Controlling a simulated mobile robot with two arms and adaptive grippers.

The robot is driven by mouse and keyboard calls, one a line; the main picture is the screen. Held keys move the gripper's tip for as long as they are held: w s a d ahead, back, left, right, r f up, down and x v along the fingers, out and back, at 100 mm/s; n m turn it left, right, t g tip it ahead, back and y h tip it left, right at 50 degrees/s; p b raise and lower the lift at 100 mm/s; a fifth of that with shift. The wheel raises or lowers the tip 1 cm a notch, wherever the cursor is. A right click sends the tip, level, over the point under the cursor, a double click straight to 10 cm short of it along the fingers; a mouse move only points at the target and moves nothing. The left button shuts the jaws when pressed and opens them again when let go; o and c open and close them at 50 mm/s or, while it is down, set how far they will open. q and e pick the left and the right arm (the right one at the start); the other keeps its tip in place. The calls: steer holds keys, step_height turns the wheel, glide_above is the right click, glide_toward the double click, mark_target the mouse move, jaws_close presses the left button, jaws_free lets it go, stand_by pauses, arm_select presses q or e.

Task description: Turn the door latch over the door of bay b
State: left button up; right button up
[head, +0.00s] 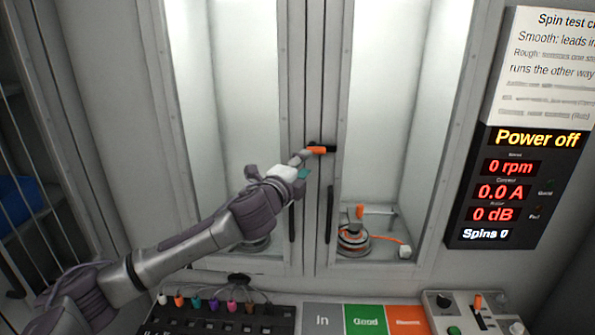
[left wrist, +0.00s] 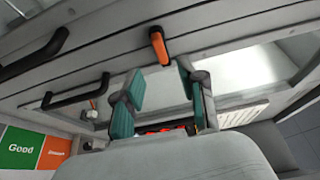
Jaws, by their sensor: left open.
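The door latch (head: 318,150) has an orange handle and a dark mount. It lies roughly level at the post between the two bay doors, above the black door handles. My left gripper (head: 301,166) is at the latch's lower left, in front of the doors. In the left wrist view the orange latch (left wrist: 158,46) shows just beyond the spread teal fingertips (left wrist: 162,86), with nothing between them. The gripper is open; I cannot tell whether it touches the latch. No bay letter is legible. My right gripper is not in view.
The right bay holds a motor (head: 353,238) with an orange cable. Black door handles (head: 330,214) stand on both sides of the post. A display panel (head: 510,190) reads "Power off". Below are a connector rack (head: 215,322) and a Good bin label (head: 365,319).

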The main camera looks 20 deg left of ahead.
arm_select(q)
steer(key=s, duration=0.3)
steer(key=shift+a, duration=0.15)
stand_by(0.3)
